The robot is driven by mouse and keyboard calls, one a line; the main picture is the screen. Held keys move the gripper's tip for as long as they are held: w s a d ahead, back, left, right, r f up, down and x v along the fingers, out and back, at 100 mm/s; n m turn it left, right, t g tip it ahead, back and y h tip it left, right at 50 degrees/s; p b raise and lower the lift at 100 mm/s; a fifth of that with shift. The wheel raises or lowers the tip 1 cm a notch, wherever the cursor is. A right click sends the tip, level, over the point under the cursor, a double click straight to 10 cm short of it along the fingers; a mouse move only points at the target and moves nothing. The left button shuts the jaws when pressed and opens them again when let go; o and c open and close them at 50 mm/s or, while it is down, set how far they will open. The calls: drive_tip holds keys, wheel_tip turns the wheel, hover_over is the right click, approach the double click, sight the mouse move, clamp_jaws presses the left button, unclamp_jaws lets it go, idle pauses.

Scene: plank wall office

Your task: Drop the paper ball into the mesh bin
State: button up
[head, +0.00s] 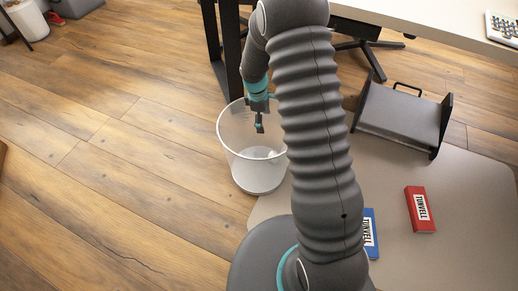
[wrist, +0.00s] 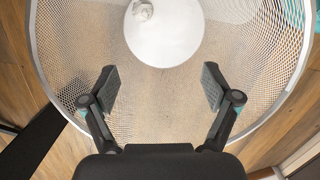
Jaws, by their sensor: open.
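The mesh bin (head: 231,152) stands on the floor left of my arm in the head view, upright, with a pale round bottom. My gripper (head: 259,126) hangs over the bin's opening. In the wrist view the bin's rim (wrist: 43,72) surrounds my gripper (wrist: 160,88), whose two fingers are spread with nothing between them. A small crumpled whitish paper ball (wrist: 143,10) shows at the top of the wrist view, against the white bin bottom (wrist: 165,38).
A red box (head: 420,209) and a partly hidden blue box (head: 371,234) lie on the beige mat (head: 465,215). A dark grey tray-like holder (head: 402,116) stands behind them. A desk (head: 440,22) is at the upper right, its dark leg close behind the bin.

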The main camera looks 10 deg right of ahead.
wheel_tip(320, 180, up, 12)
drive_tip(key=a, duration=0.1)
drive_tip(key=shift+w+a+f, duration=0.25)
drive_tip(key=shift+w+a, duration=0.05)
drive_tip(key=shift+w, duration=0.1)
idle(0.3)
